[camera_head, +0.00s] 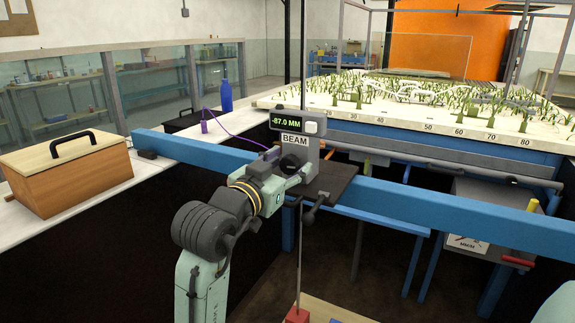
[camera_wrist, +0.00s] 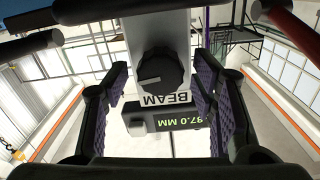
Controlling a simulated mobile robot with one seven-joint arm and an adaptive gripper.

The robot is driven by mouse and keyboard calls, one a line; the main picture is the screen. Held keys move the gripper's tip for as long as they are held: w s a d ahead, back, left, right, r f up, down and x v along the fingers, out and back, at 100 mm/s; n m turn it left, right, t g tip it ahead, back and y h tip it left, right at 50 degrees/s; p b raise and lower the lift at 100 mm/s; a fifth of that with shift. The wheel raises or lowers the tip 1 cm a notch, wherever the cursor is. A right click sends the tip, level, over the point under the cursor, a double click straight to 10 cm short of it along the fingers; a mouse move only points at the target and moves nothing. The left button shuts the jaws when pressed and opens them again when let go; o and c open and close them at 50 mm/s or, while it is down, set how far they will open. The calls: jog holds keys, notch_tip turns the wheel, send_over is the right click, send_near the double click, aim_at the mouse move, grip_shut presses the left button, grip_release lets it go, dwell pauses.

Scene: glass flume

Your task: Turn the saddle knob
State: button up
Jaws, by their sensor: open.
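The saddle (camera_head: 312,128) sits on the blue beam. It carries a display reading -87.0 MM and a BEAM label. The saddle knob (camera_wrist: 160,72) is round and black with a pale pointer line, on the saddle's grey face in the wrist view. My gripper (camera_wrist: 160,64) is open, its two purple-padded fingers on either side of the knob with a visible gap at each side. In the head view my gripper (camera_head: 284,167) is at the saddle's front, and the dark knob is partly hidden by it. The display also shows upside down in the wrist view (camera_wrist: 165,118).
The blue beam (camera_head: 430,208) runs across the view. A dark plate (camera_head: 333,183) with a small lever is beside the saddle. A wooden box (camera_head: 66,170) and a blue bottle (camera_head: 226,92) stand on the left ledge. A planted sand bed (camera_head: 400,105) lies behind.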

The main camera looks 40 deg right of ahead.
jog(key=v, duration=1.1)
jog(key=shift+s+a, duration=0.15)
jog(key=shift+a, duration=0.2)
jog(key=shift+d, duration=0.1)
dwell(0.5)
jog(key=x, duration=1.2)
jog(key=shift+b, duration=0.3)
